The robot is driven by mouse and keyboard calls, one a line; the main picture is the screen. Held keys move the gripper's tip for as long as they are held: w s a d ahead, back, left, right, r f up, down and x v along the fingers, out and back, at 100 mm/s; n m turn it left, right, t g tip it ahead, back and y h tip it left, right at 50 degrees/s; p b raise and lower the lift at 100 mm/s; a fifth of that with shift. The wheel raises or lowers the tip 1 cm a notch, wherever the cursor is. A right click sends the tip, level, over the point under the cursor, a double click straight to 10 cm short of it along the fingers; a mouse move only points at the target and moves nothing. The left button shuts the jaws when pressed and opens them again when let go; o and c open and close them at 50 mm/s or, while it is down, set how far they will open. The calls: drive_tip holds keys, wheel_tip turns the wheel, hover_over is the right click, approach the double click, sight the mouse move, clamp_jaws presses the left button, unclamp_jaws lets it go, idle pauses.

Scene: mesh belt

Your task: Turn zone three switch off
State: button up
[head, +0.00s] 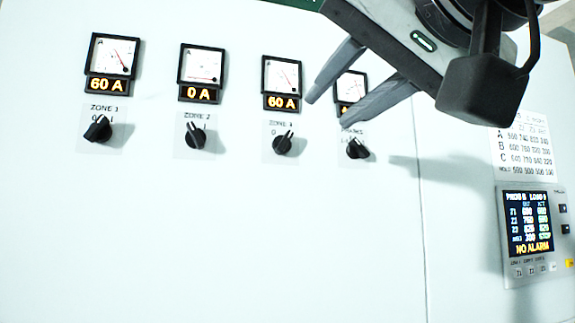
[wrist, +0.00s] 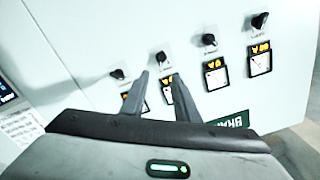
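The zone three switch appears to be the third black rotary knob (head: 283,144) from the left, though its label is blurred. Its pointer tilts up and right, and the meter (head: 281,83) above it reads 60 A. My gripper (head: 331,110) is open and empty, up and right of that knob, with its fingers in front of the panel. In the wrist view the picture is turned over, and the same knob (wrist: 162,59) shows just beyond the gap between the open fingertips (wrist: 160,77). I see no contact.
The leftmost knob (head: 98,130) sits under a 60 A meter, and the ZONE 2 knob (head: 195,135) under a 0 A meter. Another knob (head: 357,149) is close on the right, its meter partly hidden by my gripper. A display (head: 528,225) reads NO ALARM. The lower panel is bare.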

drive_tip(key=p, duration=0.2)
approach(288, 139)
drive_tip(key=x, duration=0.7)
drive_tip(key=shift+w+a, duration=0.15)
drive_tip(key=shift+w, duration=0.25)
clamp_jaws()
